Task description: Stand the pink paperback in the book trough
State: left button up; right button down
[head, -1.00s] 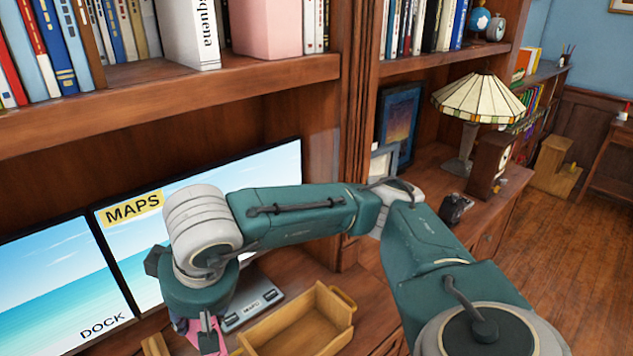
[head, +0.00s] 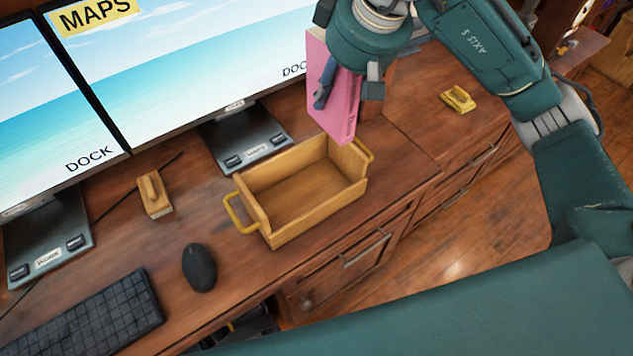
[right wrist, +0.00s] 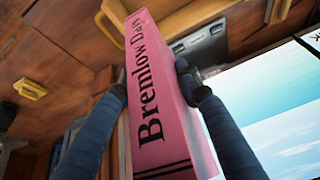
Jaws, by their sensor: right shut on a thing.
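The pink paperback (head: 345,115) hangs upright, slightly tilted, from my right gripper (head: 347,90). Its lower end is by the right end of the book trough (head: 318,212); I cannot tell whether they touch. The trough is an open, empty-looking wooden box with yellow handles on the desk. In the right wrist view the book's spine (right wrist: 157,95), lettered "Bremlow Dary" or similar, lies between my two dark fingers, which are shut on it. The book hides part of the trough's far right corner. My left gripper is not in view.
Two monitors (head: 190,60) stand behind the trough, the nearer base (head: 245,140) close to its back. A small wooden block (head: 154,195), a mouse (head: 199,268) and a keyboard (head: 85,315) lie to the left. A yellow object (head: 458,98) sits on the desk at right.

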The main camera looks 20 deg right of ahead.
jog(key=shift+f+p, duration=0.85)
jog(key=shift+f, duration=8.35)
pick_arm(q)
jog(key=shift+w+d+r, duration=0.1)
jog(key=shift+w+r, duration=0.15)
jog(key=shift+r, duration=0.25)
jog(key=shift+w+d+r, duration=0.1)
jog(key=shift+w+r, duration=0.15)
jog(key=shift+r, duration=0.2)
pick_arm(e)
jog(key=c, duration=1.6)
grip_release()
jog(key=shift+d+f, duration=0.1)
jog(key=shift+f, duration=0.1)
jog(key=shift+c, duration=0.2)
jog(key=o, duration=0.4)
jog(key=shift+r, duration=0.1)
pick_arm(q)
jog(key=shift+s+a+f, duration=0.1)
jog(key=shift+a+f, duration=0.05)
pick_arm(e)
jog(key=shift+o, duration=0.2)
